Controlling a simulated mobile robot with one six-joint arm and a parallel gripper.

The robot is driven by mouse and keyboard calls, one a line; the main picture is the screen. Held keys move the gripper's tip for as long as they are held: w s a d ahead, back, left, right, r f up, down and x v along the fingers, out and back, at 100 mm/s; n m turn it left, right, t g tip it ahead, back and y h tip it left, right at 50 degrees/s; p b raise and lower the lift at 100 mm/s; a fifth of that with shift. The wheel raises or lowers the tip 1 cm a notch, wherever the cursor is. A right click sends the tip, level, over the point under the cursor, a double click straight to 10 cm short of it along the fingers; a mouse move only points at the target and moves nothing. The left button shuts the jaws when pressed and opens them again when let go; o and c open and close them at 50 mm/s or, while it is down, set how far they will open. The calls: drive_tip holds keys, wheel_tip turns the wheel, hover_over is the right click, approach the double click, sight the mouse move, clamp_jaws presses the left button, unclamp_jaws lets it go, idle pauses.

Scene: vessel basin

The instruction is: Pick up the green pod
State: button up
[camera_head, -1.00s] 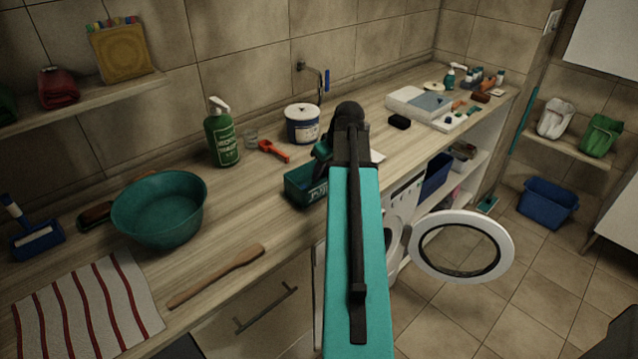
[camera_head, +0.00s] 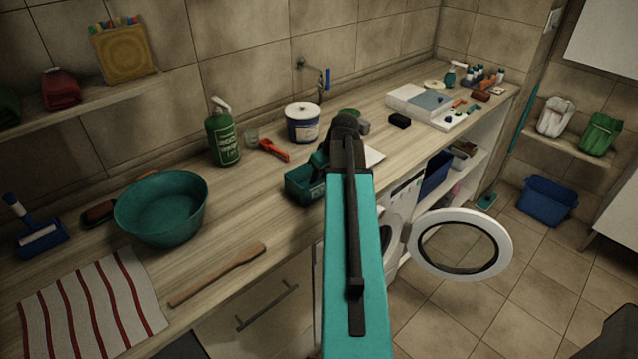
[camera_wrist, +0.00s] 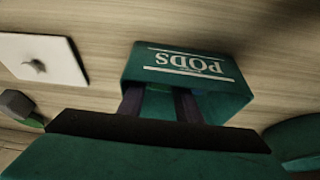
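A dark green box labelled PODS (camera_wrist: 190,68) stands on the counter. It also shows in the head view (camera_head: 300,186), partly hidden by my arm. My gripper (camera_wrist: 160,98) is at the box's opening in the wrist view, its two dark fingers apart. Small bits of green and blue show between and beside the fingers inside the box. They are too dark and small to tell which is the green pod, or whether the fingers touch it. In the head view my arm hides the fingertips.
A green basin (camera_head: 162,208) is further left. The washer door (camera_head: 462,246) hangs open below.

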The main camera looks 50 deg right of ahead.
drive_tip(key=c, duration=0.7)
drive_tip(key=shift+r, duration=0.1)
drive_tip(key=shift+r+b, duration=1.35)
drive_tip(key=shift+r, duration=3.55)
